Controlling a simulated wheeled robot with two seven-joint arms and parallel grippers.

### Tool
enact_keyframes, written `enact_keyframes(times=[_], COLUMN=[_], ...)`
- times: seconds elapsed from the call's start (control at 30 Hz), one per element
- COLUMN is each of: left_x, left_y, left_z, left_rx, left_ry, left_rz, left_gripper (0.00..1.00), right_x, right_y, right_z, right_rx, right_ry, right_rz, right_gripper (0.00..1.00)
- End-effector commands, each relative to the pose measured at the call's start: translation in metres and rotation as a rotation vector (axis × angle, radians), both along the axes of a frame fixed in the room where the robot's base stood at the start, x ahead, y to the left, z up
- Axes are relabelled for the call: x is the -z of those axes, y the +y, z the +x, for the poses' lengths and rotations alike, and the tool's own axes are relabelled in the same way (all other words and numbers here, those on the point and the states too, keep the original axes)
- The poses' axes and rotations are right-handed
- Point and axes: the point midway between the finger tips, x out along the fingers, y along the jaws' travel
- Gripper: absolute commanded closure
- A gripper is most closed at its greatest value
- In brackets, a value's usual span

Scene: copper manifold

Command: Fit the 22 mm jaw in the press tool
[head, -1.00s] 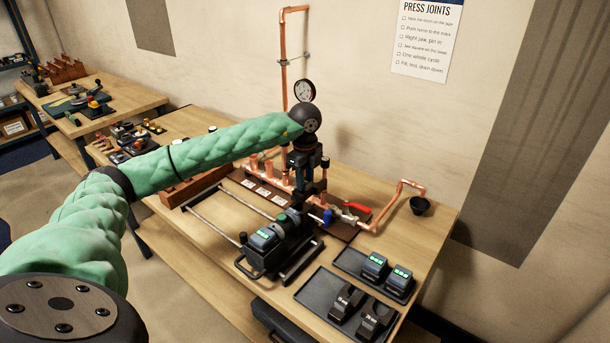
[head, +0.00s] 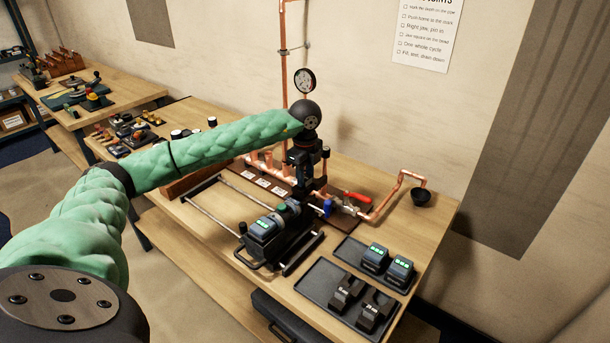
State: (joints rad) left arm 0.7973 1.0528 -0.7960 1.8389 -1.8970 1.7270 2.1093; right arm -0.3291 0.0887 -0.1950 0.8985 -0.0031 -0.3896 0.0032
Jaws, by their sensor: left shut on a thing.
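The press tool (head: 265,226), dark with a lit green display, lies in a black cradle on the bench in the head view. My left gripper (head: 303,187) points down over the front end of the tool, close to the copper pipework. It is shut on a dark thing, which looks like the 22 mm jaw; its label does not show. Whether that thing touches the tool is hidden. Two other dark jaws (head: 346,291) (head: 375,311) sit in a black tray (head: 318,277), whose left part is empty. My right gripper is out of view.
Two battery packs (head: 387,263) with green lights sit in a tray behind the jaws. A copper manifold with a red-handled valve (head: 356,198) stands behind the tool, and a black cup (head: 421,196) is at right. Two metal rails (head: 215,222) run left of the cradle.

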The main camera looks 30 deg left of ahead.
Motion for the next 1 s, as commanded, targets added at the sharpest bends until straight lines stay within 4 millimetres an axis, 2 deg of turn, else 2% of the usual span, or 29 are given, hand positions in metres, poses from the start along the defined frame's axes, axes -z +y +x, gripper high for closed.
enact_keyframes(times=[0.4,1.0], left_x=[0.0,-0.0003], left_y=[-0.0001,-0.0002], left_z=[0.0,-0.0007], left_rx=[0.0,0.0], left_ry=[-0.002,-0.001], left_rz=[0.0,0.0], left_gripper=[0.94,0.94], right_x=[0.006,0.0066], right_y=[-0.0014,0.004], right_z=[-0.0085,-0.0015], right_rx=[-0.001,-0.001], right_ry=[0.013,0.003], right_rz=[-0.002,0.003], right_gripper=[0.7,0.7])
